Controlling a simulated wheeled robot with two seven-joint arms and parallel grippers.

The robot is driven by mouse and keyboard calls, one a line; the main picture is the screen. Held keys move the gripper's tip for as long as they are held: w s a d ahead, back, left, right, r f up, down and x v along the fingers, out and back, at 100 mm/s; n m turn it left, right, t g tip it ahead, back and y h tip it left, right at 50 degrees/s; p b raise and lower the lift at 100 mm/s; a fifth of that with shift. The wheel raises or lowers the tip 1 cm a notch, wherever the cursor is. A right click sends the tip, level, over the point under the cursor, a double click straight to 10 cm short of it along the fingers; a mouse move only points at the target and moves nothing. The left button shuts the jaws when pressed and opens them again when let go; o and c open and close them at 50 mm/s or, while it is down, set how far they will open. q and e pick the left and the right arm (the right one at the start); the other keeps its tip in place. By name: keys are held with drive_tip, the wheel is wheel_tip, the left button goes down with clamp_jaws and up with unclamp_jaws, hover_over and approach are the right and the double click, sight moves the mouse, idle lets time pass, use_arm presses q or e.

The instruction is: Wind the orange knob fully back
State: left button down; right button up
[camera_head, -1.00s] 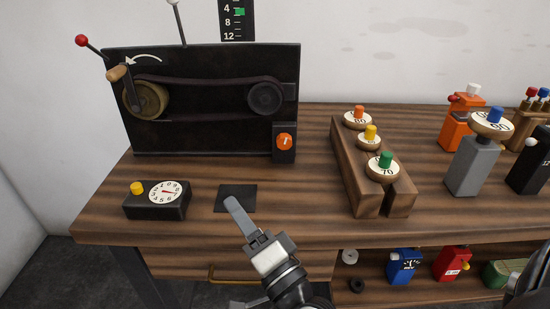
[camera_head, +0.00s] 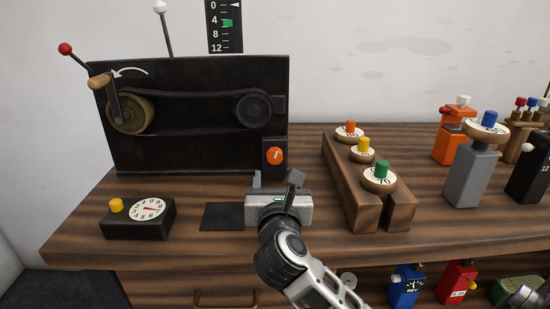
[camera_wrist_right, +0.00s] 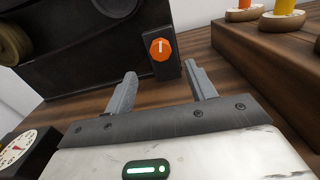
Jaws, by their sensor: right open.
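The orange knob (camera_head: 274,156) sits on a black block at the lower right of the belt machine's dark panel (camera_head: 200,80). It carries a pale pointer mark, and it also shows in the right wrist view (camera_wrist_right: 160,48). My right gripper (camera_head: 276,180) is open and empty just in front of and below the knob, not touching it. In the right wrist view its two fingers (camera_wrist_right: 163,85) stand apart, with the knob beyond the gap between them.
A black dial box (camera_head: 140,218) with a yellow knob stands at the front left, beside a dark square pad (camera_head: 222,216). A wooden block (camera_head: 345,180) with several numbered knobs stands to the right. A grey post (camera_head: 470,178) and other devices stand further right.

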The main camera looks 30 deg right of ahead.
sight(275, 159)
drive_tip(key=x, duration=0.8)
drive_tip(key=shift+s, duration=0.1)
use_arm(q)
drive_tip(key=shift+w+r, duration=0.1)
drive_tip(key=shift+w, duration=0.1)
use_arm(e)
drive_tip(key=shift+w+d, duration=0.35)
drive_tip(key=shift+w, duration=0.15)
drive_tip(key=c, duration=1)
drive_tip(key=shift+o, duration=0.2)
drive_tip(key=n+p, duration=0.1)
drive_tip(key=p, duration=0.1)
drive_tip(key=shift+r+p, duration=0.25)
drive_tip(key=shift+p, duration=0.15)
drive_tip(key=shift+n+p, duration=0.4)
drive_tip(key=shift+p, duration=0.2)
drive_tip(key=shift+f+n+p, duration=0.1)
drive_tip(key=shift+n+p, duration=0.3)
drive_tip(key=shift+f, duration=0.1)
use_arm(q)
drive_tip(key=shift+s+a+r+m+g+y, duration=0.35)
drive_tip(key=shift+a+r+m, duration=0.1)
drive_tip(key=shift+r, duration=0.1)
use_arm(e)
drive_tip(key=shift+f, duration=0.15)
